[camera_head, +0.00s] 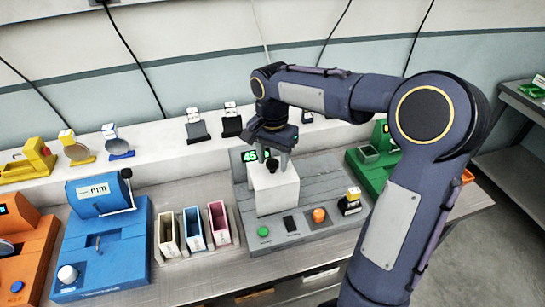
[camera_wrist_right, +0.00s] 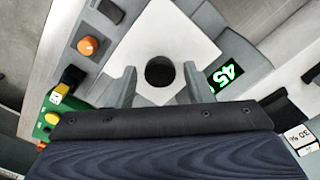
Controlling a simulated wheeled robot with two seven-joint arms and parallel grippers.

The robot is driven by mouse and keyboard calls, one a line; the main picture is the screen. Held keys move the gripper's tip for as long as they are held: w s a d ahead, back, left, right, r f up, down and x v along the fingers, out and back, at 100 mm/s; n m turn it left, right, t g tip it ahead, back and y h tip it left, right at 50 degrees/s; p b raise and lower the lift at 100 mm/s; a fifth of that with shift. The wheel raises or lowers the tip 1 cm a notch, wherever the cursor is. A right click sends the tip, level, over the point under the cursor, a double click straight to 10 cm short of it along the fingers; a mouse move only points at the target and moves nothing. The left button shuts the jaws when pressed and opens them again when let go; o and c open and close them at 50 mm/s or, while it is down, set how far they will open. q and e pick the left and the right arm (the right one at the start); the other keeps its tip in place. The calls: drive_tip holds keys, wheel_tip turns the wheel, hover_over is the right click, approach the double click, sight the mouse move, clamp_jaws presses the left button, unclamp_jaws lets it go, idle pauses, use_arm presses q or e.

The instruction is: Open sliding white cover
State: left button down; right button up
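The white cover (camera_head: 275,192) is a block-shaped box on the left part of a grey machine (camera_head: 330,190). A round dark knob or hole (camera_head: 271,164) is on its top; I cannot tell which. My right gripper (camera_head: 273,157) is just above the cover, pointing down. In the right wrist view the two fingers (camera_wrist_right: 160,88) are apart, one on each side of the dark round spot (camera_wrist_right: 160,72), over the white top (camera_wrist_right: 160,35). Nothing shows gripped between them. Whether the fingertips touch the cover is unclear. My left gripper is out of view.
The grey machine has a green "45" display (camera_head: 249,156), a green button (camera_head: 263,231) and an orange knob (camera_head: 319,215). A blue machine (camera_head: 110,250) and several slotted holders (camera_head: 193,230) stand to the left. A green machine (camera_head: 372,160) stands to the right.

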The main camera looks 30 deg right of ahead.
clamp_jaws()
drive_tip(key=s+d, duration=0.2)
drive_tip(key=d, duration=0.9)
drive_tip(key=shift+s+d+p, duration=0.35)
drive_tip(key=shift+s+p, duration=0.05)
drive_tip(key=shift+o, duration=0.9)
unclamp_jaws()
drive_tip(key=shift+r, duration=0.1)
wheel_tip(320, 180, up, 8)
drive_tip(key=shift+f, duration=0.2)
